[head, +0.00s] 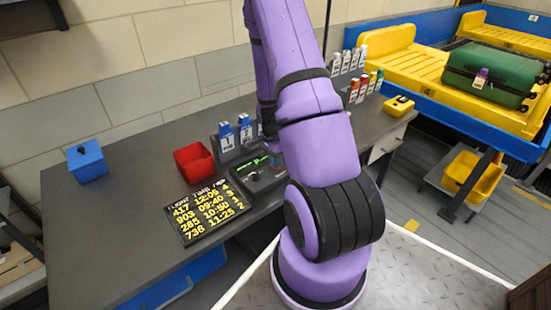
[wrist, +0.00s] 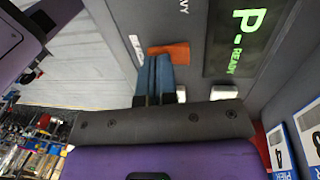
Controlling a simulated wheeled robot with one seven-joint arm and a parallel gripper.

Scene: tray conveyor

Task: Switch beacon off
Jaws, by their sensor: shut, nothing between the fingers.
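I cannot make out a beacon for certain in either view. In the wrist view my gripper (wrist: 154,72) is shut and empty, its blue-grey fingers together. The fingertips are at or just in front of an orange piece (wrist: 172,50) on a dark grey panel. I cannot tell whether they touch it, or whether it is the beacon's switch. A white button-like piece (wrist: 223,92) is to the right of the fingers, and another (wrist: 181,94) is close beside them. In the head view my arm hides the gripper.
A dark display (wrist: 246,38) with green letters reading "READY" is on the panel. Numbered blue-and-white cards (wrist: 280,148) stand at the lower right. In the head view, a red bin (head: 194,162), blue box (head: 87,162) and flight board (head: 206,210) are on the grey counter (head: 110,225).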

